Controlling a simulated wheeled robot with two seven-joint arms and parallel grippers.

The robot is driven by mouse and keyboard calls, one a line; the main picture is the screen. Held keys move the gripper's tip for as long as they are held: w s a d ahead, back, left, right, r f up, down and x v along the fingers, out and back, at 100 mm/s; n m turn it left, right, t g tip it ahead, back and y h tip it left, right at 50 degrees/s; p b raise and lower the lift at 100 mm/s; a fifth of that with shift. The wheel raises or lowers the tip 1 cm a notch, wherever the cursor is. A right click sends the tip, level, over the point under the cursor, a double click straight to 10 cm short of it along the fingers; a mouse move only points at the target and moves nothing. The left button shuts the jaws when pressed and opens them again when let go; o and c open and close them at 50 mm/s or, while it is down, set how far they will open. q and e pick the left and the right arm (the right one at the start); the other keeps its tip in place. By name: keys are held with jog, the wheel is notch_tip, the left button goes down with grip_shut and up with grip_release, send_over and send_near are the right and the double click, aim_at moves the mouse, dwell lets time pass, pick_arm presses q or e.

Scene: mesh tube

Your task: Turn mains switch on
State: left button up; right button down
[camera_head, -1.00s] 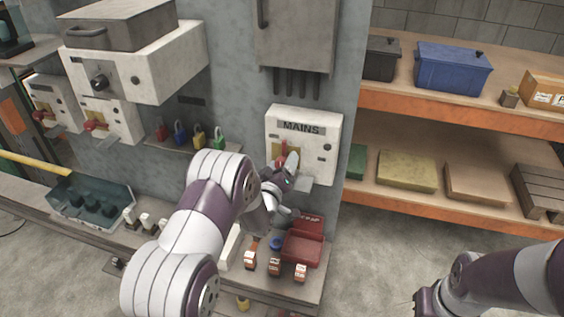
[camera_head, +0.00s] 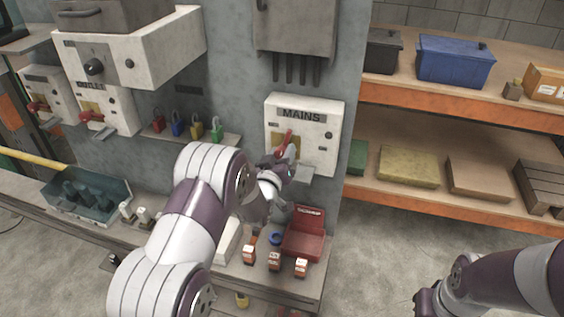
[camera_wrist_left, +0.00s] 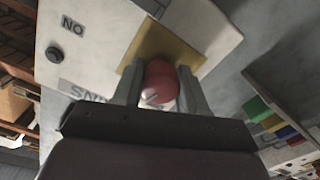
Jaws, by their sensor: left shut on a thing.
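The white MAINS box (camera_head: 315,122) is fixed to the grey wall in the head view. Its red switch handle (camera_head: 284,143) stands out from a yellow plate and tilts up to the right. My left gripper (camera_head: 283,165) is at the handle, its fingers partly hidden behind my wrist and arm. In the left wrist view the box appears upside down, with its ON label (camera_wrist_left: 73,25) at the upper left. There my left gripper (camera_wrist_left: 160,88) has a finger on each side of the round red handle end (camera_wrist_left: 159,82), shut on it. My right gripper (camera_head: 427,301) is low at the right, its fingers unclear.
Several coloured padlocks (camera_head: 197,129) hang at a small shelf on the wall. A red tray (camera_head: 304,238) and small tagged items stand on the bench below the box. OUTLET boxes (camera_head: 107,103) are at the left. Shelving (camera_head: 455,116) is at the right; the floor is clear.

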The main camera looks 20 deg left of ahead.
pick_arm(q)
jog(key=m+b, duration=0.4)
jog(key=b, duration=0.1)
jog(key=m+b, duration=0.4)
jog(key=b, duration=0.2)
jog(key=f+m+b, duration=0.1)
jog(key=m+b, duration=0.4)
jog(key=b, duration=0.1)
jog(key=shift+r+m+b, duration=0.25)
jog(key=shift+m+b, duration=0.85)
jog(key=shift+b, duration=0.05)
jog(key=o, duration=1.1)
jog(key=shift+a+r, duration=0.1)
jog(key=shift+r, duration=0.05)
jog(key=shift+c, duration=0.2)
jog(key=shift+s, duration=0.1)
